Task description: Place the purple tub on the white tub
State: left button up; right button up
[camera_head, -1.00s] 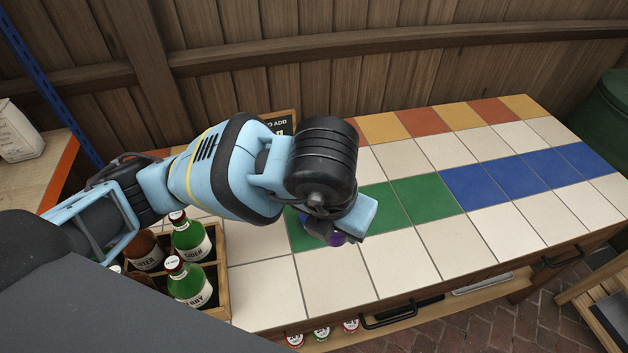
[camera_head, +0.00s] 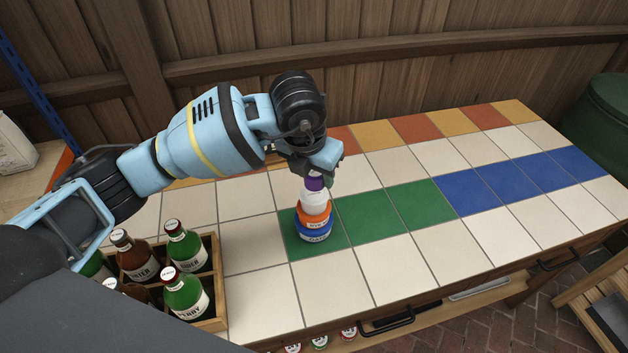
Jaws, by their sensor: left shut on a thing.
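The purple tub (camera_head: 315,183) is in my left gripper (camera_head: 318,174), which is shut on it and points down. The gripper hides part of the tub. The white tub (camera_head: 313,200) is directly below the purple one, on top of an orange tub (camera_head: 313,217) and a blue tub (camera_head: 313,234). This stack stands upright on a green tile of the counter. The purple tub looks lined up over the white one; I cannot tell whether they touch. My right gripper is not in view.
A wooden crate (camera_head: 218,312) of several bottles stands on the counter at the front left. The tiled counter (camera_head: 420,250) is clear to the right of the stack. A wooden fence (camera_head: 420,50) runs behind, and a dark green bin (camera_head: 600,115) is at the far right.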

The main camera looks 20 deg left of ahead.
aim_at(314, 183)
pick_arm(q)
jog(key=shift+w+a, duration=0.1)
jog(key=shift+w, duration=0.15)
jog(key=shift+w+a+f, duration=0.1)
jog(key=shift+f, duration=0.25)
notch_tip(314, 183, down, 2)
jog(key=shift+f, duration=0.6)
jog(key=o, duration=1)
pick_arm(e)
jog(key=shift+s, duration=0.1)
